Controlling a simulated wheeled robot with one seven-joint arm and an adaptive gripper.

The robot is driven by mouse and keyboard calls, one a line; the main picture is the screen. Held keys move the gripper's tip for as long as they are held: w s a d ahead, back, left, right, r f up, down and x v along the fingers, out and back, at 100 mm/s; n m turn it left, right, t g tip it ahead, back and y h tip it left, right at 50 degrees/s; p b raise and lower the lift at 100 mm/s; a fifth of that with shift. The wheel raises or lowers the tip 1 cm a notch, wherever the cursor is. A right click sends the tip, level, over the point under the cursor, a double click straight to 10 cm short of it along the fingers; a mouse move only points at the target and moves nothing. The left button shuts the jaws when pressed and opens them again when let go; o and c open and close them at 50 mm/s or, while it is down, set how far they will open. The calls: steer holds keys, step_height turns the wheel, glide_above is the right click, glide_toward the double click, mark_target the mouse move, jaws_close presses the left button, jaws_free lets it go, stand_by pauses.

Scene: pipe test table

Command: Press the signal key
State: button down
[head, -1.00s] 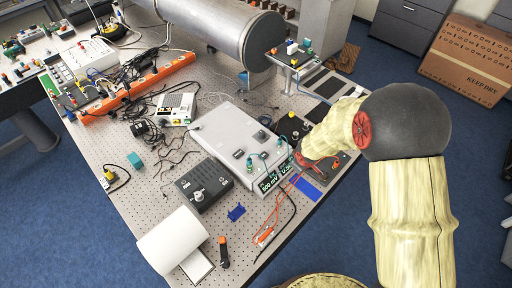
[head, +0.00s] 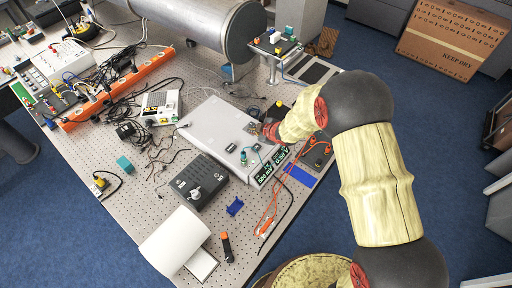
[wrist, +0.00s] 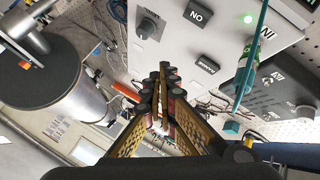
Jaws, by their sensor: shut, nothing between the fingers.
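A pale grey box (head: 212,122) with dark keys lies on the perforated table. In the wrist view its panel (wrist: 225,50) shows one dark key (wrist: 198,13) with upside-down lettering like "ON". A second dark key (wrist: 207,65) sits below it, its small label hard to read. I cannot tell which one is the signal key. My gripper (wrist: 164,72) is shut and empty, its fingertips left of the second key and seemingly apart from it. In the head view my gripper (head: 266,132) is over the right part of the box, partly hiding it.
A dark knob (wrist: 150,25) and a lit green lamp (wrist: 248,18) are on the panel. A teal plug with cable (wrist: 245,72) stands right of the keys. A large metal cylinder (head: 215,28) lies behind. A black box with a knob (head: 197,183) is in front.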

mark_target(255, 148)
steer(key=shift+f, duration=0.1)
step_height(255, 148, down, 9)
steer(key=b, duration=0.7)
steer(key=shift+r, duration=0.2)
stand_by(1.0)
steer(key=shift+f+b, duration=0.45)
steer(key=shift+f+b, duration=0.4)
steer(key=shift+f, duration=0.05)
stand_by(0.6)
stand_by(0.3)
steer(key=shift+r+p, duration=0.65)
steer(key=shift+r, duration=0.25)
